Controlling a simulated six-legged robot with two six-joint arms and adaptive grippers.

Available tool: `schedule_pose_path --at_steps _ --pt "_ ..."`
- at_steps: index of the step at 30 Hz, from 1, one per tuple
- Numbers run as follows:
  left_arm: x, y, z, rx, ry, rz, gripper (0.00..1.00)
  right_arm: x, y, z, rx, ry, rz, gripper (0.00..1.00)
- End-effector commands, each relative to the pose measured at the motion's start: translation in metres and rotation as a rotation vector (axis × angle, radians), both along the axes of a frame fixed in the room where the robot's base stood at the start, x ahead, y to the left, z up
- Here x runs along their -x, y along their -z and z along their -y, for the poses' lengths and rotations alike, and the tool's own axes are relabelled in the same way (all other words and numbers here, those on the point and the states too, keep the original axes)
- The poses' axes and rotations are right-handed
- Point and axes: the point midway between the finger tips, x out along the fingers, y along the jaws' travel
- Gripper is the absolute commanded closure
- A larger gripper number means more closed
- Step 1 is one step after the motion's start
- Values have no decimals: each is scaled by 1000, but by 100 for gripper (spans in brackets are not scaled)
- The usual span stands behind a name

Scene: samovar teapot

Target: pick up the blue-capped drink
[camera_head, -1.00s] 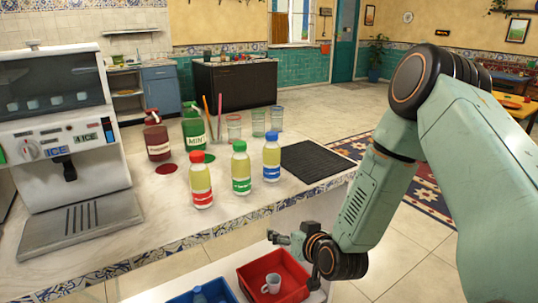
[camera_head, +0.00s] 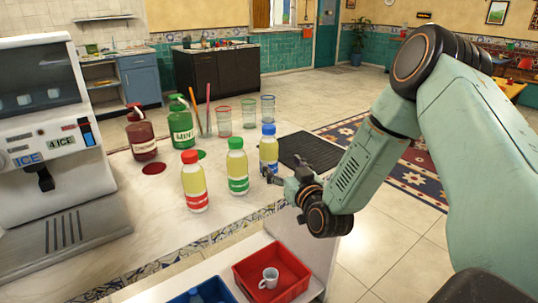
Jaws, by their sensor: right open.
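The blue-capped drink (camera_head: 269,150) is a bottle of yellow liquid with a blue label. It stands upright on the counter (camera_head: 160,212), the rightmost of three bottles. My right gripper (camera_head: 277,181) is open at the counter's front edge, just in front of and below this bottle. The gripper's fingers lie close to the bottle's base; I cannot tell whether they touch it. My left gripper is not in view.
A green-capped bottle (camera_head: 237,168) and a red-capped bottle (camera_head: 194,184) stand to the left. A black mat (camera_head: 310,151) lies to the right. Glasses (camera_head: 249,112) and syrup bottles (camera_head: 181,124) stand behind. A red bin (camera_head: 288,268) with a white cup sits below the counter.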

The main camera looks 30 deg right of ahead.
Motion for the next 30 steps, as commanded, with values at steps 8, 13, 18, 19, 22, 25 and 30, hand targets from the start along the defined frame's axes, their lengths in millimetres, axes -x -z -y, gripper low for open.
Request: schedule_pose_path --at_steps 8,13,18,19,22,25,30 --pt "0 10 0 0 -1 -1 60 -35 -3 6 2 -2 4 24" --pt "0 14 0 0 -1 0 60 -55 -3 10 0 -1 1 24" --pt "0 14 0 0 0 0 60 -62 -4 11 -2 -1 0 24" --pt "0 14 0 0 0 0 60 -63 -4 10 -2 -1 0 24" --pt "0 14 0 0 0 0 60 -63 -4 10 -2 -1 0 24" --pt "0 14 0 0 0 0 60 -63 -4 10 -2 0 0 30" --pt "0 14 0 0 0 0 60 -63 -4 11 -2 0 -1 45"
